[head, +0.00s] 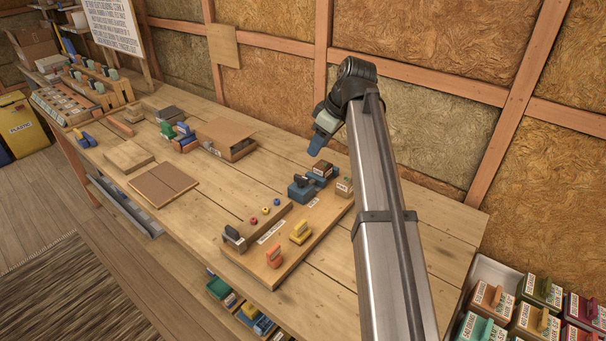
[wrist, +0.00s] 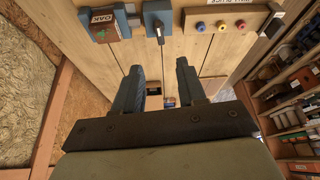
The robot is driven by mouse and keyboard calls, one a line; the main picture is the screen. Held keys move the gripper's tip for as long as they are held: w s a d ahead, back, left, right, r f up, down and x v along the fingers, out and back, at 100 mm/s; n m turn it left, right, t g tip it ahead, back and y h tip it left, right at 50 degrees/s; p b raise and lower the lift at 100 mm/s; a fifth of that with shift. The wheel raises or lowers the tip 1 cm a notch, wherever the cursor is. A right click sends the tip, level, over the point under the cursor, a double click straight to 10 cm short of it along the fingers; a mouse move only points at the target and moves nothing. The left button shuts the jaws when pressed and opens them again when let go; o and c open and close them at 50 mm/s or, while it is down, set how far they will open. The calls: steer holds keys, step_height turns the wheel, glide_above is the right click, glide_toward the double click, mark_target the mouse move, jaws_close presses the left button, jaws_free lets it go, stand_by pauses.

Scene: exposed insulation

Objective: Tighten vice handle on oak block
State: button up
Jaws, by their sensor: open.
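A block labelled OAK (wrist: 101,18) shows at the top left of the wrist view, with blue vice jaws beside it and a green patch on it. A blue housing with a dark lever-like handle (wrist: 158,22) stands right of it. In the head view, the blue vice parts (head: 301,190) sit at the far right of a wooden board, and a small labelled block (head: 344,187) is beside them. My gripper (head: 319,145) hangs above and behind them. Its two fingers (wrist: 158,82) are apart and empty in the wrist view, away from the handle.
The wooden board (head: 245,262) also carries coloured knobs, a yellow clamp-like piece (head: 300,232) and an orange one (head: 273,257). A cardboard box (head: 226,139) and a brown panel (head: 163,184) lie left on the bench. The insulated wall (head: 270,90) rises behind. The bench's front right is clear.

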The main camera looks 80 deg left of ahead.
mark_target(302, 176)
steer(key=x, duration=1.3)
steer(key=shift+w, duration=0.1)
jaws_close()
